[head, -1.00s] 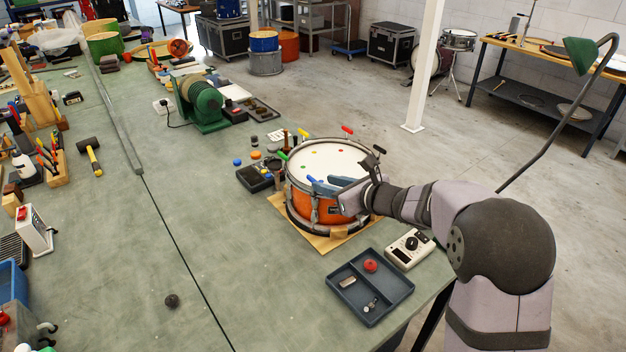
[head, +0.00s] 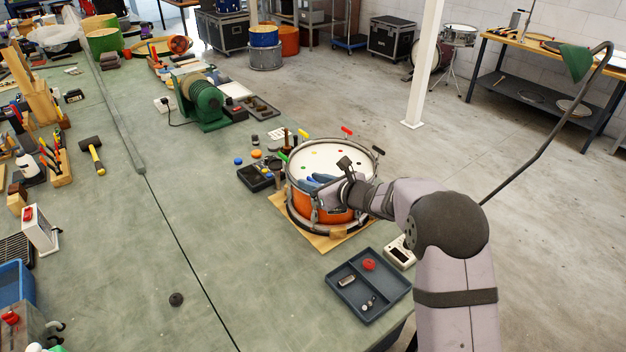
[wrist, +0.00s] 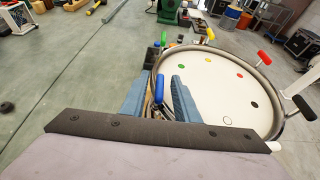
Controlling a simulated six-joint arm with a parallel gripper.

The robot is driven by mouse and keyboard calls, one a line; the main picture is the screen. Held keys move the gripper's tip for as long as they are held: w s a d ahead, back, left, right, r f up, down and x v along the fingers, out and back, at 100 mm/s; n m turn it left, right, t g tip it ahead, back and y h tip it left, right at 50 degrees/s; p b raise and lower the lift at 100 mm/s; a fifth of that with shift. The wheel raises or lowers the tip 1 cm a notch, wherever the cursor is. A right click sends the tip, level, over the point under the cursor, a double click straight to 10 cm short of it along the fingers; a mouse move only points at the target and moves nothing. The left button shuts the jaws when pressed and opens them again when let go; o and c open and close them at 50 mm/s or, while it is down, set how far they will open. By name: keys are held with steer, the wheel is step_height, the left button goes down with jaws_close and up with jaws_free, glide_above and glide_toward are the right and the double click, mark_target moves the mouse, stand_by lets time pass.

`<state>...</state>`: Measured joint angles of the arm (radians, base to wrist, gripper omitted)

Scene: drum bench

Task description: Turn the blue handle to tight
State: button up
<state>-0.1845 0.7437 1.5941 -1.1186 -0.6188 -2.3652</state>
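The orange drum (head: 330,196) with a white head stands on a wooden board on the bench. Coloured handles stand around its rim. The blue handle (wrist: 159,86) is upright at the near left rim in the wrist view. My gripper (wrist: 160,84) has its two blue fingers on either side of this handle, with gaps visible, so it looks open around the handle. In the head view my gripper (head: 312,184) is at the drum's near side and hides the blue handle, which I cannot tell apart from the blue fingers there.
Other rim handles are green (wrist: 180,38), yellow (wrist: 210,33), red (wrist: 264,56), black (wrist: 304,107) and white (wrist: 273,147). A grey tray (head: 352,306) and a meter box (head: 400,252) lie in front of the drum.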

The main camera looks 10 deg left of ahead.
jaws_close()
steer(key=b, duration=0.3)
steer(key=m+t+h+b, duration=0.1)
steer(key=b, duration=0.2)
steer(key=shift+a+f, duration=0.1)
steer(key=shift+f, duration=0.15)
